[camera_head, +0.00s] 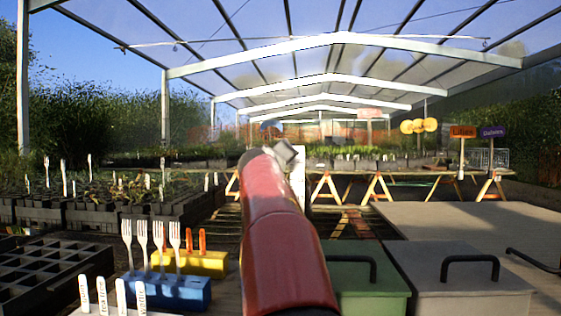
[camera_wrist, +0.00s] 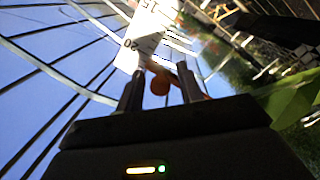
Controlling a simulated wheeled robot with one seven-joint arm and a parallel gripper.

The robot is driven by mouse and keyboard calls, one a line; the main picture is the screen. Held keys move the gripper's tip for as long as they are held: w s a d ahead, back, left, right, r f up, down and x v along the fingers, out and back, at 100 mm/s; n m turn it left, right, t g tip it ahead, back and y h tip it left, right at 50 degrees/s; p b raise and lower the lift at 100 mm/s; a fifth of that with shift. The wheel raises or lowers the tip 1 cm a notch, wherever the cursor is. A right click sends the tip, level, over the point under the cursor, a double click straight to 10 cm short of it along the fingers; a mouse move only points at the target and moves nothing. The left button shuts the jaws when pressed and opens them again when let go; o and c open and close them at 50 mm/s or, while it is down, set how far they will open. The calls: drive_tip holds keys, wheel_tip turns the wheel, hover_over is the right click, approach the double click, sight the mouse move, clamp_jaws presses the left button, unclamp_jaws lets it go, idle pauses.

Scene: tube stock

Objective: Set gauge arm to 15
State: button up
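In the wrist view a white gauge board (camera_wrist: 145,32) with dark marks and a partly legible number stands beyond my gripper, tilted in the picture. A round orange knob (camera_wrist: 160,84) shows between the two dark fingers of my gripper (camera_wrist: 160,69), with a gap visible on each side. It appears to be on the gauge arm, whose pointer I cannot make out clearly, so its reading cannot be told. My gripper is open around or just behind the knob; I see no contact.
A green bin (camera_head: 365,292) and a grey bin (camera_head: 460,288) with black handles stand at right. Forks stand in a blue block (camera_head: 172,292) and orange handles in a yellow block (camera_head: 200,263) at left. A black tray (camera_head: 50,275) lies farther left. A bare tabletop (camera_head: 480,228) extends behind the bins.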

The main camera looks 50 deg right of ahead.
clamp_jaws()
wheel_tip(320, 180, down, 5)
drive_tip(key=b, duration=0.5)
drive_tip(key=shift+o, duration=0.7)
unclamp_jaws()
drive_tip(key=b+v, duration=0.2)
drive_tip(key=v, duration=0.5)
drive_tip(key=shift+s+a, duration=0.25)
drive_tip(key=shift+a, duration=0.1)
